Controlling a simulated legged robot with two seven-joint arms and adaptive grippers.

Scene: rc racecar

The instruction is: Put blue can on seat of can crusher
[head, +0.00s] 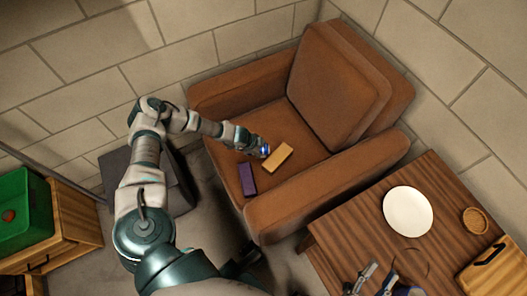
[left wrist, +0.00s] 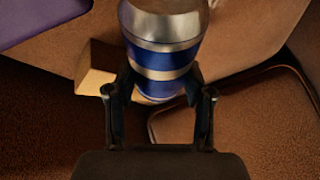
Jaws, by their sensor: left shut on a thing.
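The blue can (left wrist: 165,55), with silver bands and top, is between the fingers of my left gripper (left wrist: 158,100) in the left wrist view. My left gripper is shut on it. In the head view, my left gripper (head: 259,148) is over the seat of a brown armchair (head: 222,148), and only a small blue part of the can (head: 265,151) shows. I cannot tell whether the can touches the seat. My right gripper (head: 378,277) is at the bottom edge, over the wooden table, with its fingers apart and partly cut off. I cannot make out a can crusher.
A yellow block (head: 277,158) lies close beside the left gripper, and a purple block (head: 247,179) lies nearer the seat's front. The wooden table (head: 345,222) holds a white plate (head: 408,211), a small round bowl (head: 475,221) and a board (head: 485,270). A green bin (head: 25,205) stands left.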

